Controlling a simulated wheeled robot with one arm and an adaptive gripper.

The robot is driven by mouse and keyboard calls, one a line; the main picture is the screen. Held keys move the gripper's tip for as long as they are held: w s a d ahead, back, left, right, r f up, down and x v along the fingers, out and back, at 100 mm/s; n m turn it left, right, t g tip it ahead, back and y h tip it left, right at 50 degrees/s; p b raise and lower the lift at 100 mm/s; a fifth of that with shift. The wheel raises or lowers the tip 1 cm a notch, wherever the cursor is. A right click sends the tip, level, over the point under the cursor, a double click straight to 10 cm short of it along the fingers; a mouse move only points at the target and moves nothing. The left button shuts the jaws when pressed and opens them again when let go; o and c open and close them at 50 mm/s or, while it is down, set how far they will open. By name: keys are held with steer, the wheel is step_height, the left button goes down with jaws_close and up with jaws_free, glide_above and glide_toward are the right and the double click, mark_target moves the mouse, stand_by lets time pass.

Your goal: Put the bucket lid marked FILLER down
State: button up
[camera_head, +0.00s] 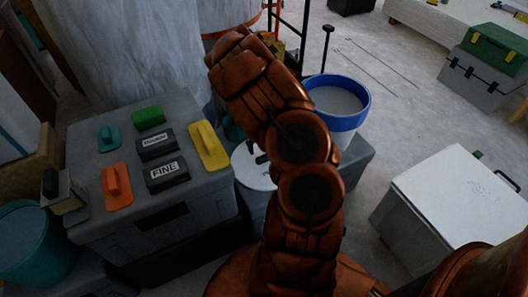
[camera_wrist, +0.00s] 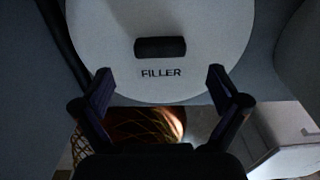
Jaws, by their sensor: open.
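The round white bucket lid (camera_wrist: 205,85), marked FILLER in dark letters, fills the top of the wrist view. A dark block-shaped handle (camera_wrist: 160,47) sits on it above the word. My gripper (camera_wrist: 159,78) is open, its two dark fingers apart over the lid's near edge, with nothing between them. The handle is beyond the fingertips and clear of them. In the head view the lid (camera_head: 250,171) shows as a pale disc by the grey boxes, partly hidden by my arm. What supports it is hard to see.
A blue-rimmed bucket (camera_head: 354,118) stands right of my arm. A grey case (camera_head: 190,205) at left carries sanding blocks, including one marked FINE (camera_head: 166,172), and coloured floats. A white-topped box (camera_head: 460,195) is at right. A teal bucket (camera_head: 35,255) stands at far left. Floor is open at upper right.

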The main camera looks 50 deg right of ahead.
steer(key=s+a+r+n, duration=0.2)
steer(key=a+r+n, duration=0.8)
steer(key=r, duration=0.6)
steer(key=s+a+r+n, duration=0.2)
steer(key=a+n, duration=0.1)
steer(key=s+a+r+n+g, duration=0.1)
steer(key=s+a+n, duration=0.1)
steer(key=a+n, duration=0.1)
steer(key=s+a+r+n+p, duration=0.1)
steer(key=a+r+n, duration=0.1)
steer(key=a, duration=0.3)
steer(key=shift+s+r+n+y, duration=0.3)
steer(key=shift+s+n+y, duration=0.1)
steer(key=shift+n, duration=0.4)
steer(key=s+a+r+n+g, duration=0.1)
steer(key=s+a+r+n, duration=0.1)
steer(key=s+a+n, duration=0.4)
steer(key=s+a+r+n+g, duration=0.1)
steer(key=s+a+n, duration=0.4)
steer(key=s+n, duration=0.6)
steer(key=r+n, duration=0.1)
steer(key=n, duration=0.2)
steer(key=shift+a+r+g+h, duration=0.3)
steer(key=shift+a+h, duration=0.1)
steer(key=shift+s+r, duration=0.1)
steer(key=shift+r, duration=0.05)
